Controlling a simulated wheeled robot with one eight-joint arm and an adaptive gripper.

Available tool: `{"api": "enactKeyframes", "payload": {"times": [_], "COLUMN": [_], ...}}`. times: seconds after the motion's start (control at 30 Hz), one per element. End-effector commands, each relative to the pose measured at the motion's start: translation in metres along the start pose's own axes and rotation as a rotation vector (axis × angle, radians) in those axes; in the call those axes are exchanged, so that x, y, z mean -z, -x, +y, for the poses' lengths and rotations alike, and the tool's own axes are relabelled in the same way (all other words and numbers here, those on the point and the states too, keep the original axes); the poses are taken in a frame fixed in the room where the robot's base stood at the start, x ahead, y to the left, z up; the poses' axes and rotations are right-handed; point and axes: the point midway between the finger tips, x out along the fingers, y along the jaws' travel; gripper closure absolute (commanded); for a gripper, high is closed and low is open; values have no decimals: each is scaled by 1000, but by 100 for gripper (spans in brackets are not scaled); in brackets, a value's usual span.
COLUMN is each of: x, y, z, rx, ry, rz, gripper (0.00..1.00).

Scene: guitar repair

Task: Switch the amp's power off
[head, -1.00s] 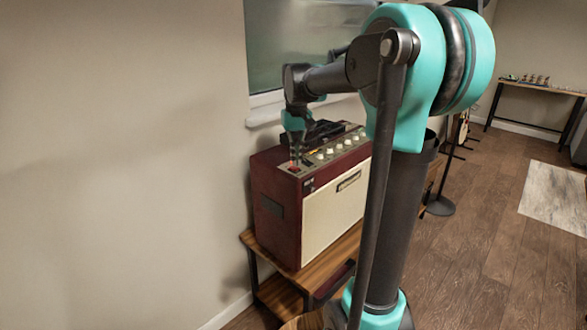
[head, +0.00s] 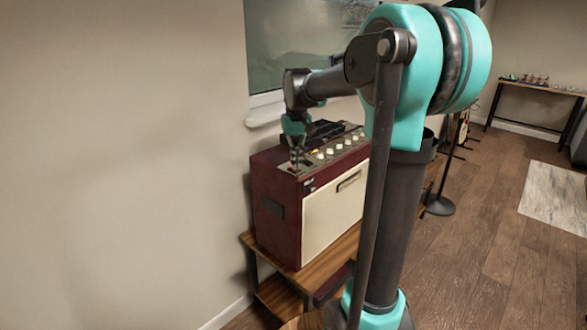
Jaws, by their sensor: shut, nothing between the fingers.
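The amp (head: 275,218) is a dark red cabinet with a cream front, standing on a wooden bench. Its top panel (head: 322,153) carries a row of pale knobs. A small red power switch (head: 292,170) sits at the panel's left end, mostly hidden by the fingers. My gripper (head: 296,166) is shut and empty, pointing down at the switch. Its fingertips are at or just above the switch; I cannot tell whether they touch it or which way the switch is set.
The wooden bench (head: 318,273) holds the amp close to the wall and below a window (head: 300,50). A dark object (head: 322,131) lies on the amp behind the knobs. A stand base (head: 440,206) is on the floor to the right. A table (head: 540,87) stands far right.

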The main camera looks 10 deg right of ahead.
Motion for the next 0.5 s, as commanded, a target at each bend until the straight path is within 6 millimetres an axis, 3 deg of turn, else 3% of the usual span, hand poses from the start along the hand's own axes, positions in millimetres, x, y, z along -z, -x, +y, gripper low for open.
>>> {"api": "enactKeyframes", "payload": {"times": [0.27,0.5], "x": [0,0], "y": [0,17], "z": [0,0], "rx": [0,0], "ry": [0,0], "rz": [0,0], "gripper": [100,100]}}
